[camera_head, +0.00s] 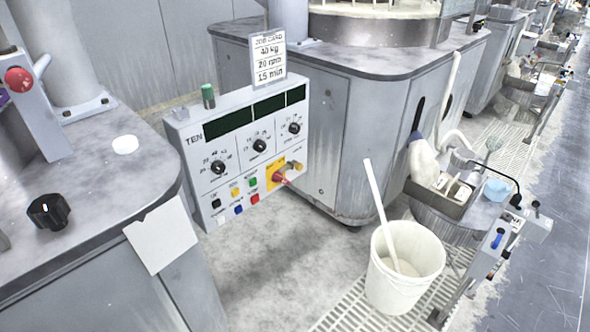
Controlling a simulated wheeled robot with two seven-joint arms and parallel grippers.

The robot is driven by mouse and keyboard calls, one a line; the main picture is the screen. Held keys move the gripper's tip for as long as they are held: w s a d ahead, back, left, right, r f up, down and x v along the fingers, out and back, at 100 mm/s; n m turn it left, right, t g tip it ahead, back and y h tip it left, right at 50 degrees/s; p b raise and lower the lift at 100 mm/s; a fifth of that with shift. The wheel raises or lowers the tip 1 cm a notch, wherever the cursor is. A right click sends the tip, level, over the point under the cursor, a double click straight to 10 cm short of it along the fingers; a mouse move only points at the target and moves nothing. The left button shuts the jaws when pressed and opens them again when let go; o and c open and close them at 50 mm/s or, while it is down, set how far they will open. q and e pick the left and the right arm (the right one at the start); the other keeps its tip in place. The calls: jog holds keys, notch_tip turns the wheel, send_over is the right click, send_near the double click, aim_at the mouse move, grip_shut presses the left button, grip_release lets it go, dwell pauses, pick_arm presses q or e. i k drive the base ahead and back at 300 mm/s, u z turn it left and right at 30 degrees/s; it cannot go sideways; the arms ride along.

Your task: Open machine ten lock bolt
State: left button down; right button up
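The control panel (185,160) marked TEN hangs in the middle left, tilted in the picture. It has dark displays (228,124), a row of black dials (259,146) and small coloured buttons (252,181) below. A job card (268,60) stands above the panel. Neither of my grippers shows.
A grey cabinet (85,215) at the left carries a black knob (48,211) and a white disc (125,144). A red button (18,79) is on the post above. A white bucket (392,287) with a stick stands on the grating. Bare floor (270,270) lies below the panel.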

aim_at(299, 166)
jog(key=u, duration=0.45)
jog(key=k, duration=0.25)
jog(key=z, duration=1.1)
jog(key=i, duration=1.05)
jog(key=u, duration=0.25)
